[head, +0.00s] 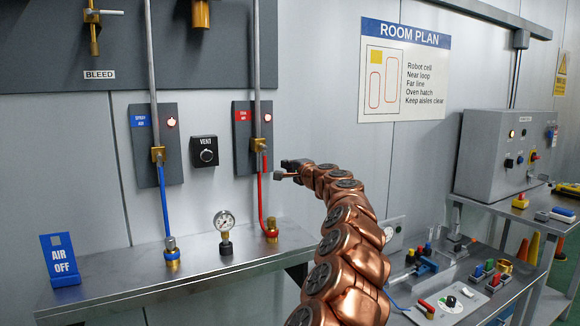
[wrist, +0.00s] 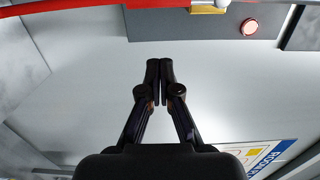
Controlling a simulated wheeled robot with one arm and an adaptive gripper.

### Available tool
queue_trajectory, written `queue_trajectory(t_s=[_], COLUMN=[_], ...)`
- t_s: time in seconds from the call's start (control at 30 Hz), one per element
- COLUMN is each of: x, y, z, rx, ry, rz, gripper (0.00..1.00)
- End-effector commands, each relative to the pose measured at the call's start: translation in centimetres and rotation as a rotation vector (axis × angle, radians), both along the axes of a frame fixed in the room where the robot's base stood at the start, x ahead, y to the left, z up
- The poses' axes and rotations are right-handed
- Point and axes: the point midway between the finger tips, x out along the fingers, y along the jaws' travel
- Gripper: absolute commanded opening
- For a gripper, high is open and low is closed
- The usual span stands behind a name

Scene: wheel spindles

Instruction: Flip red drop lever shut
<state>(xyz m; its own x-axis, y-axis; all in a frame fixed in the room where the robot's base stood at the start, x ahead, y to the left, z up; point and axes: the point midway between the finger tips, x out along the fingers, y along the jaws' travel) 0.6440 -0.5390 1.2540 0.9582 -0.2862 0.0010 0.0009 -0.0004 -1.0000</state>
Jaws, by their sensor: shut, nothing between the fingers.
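The red-labelled valve panel (head: 242,163) is on the wall and carries a brass valve (head: 258,145). A short red piece that looks like the lever (head: 264,161) hangs at the valve, above the red hose (head: 261,203). I cannot clearly separate lever from hose. In the wrist view the brass valve (wrist: 207,9) and a red tube or lever (wrist: 150,14) cross the top edge, partly cut off. My gripper (head: 279,174) is just right of the panel, apart from the red parts. Its fingers (wrist: 160,62) are together and empty.
A blue-labelled panel (head: 144,165) with a blue hose is at left, with a VENT knob (head: 204,151) between. A gauge (head: 224,224) and an AIR OFF sign (head: 60,260) stand on the shelf below.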

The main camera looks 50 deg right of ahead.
Motion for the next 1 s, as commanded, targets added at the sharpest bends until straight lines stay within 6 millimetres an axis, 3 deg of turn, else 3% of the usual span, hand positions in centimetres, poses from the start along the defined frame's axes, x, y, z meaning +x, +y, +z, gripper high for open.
queue_trajectory(t_s=[0.13,0.63,1.0], x=[0.7,2.5,2.7], y=[-0.1,3.2,3.4], z=[0.0,0.0,-0.1], rx=[-0.001,0.002,0.0], ry=[0.001,-0.001,0.0], rz=[0.002,0.005,0.003], gripper=[0.0,0.0,0.0])
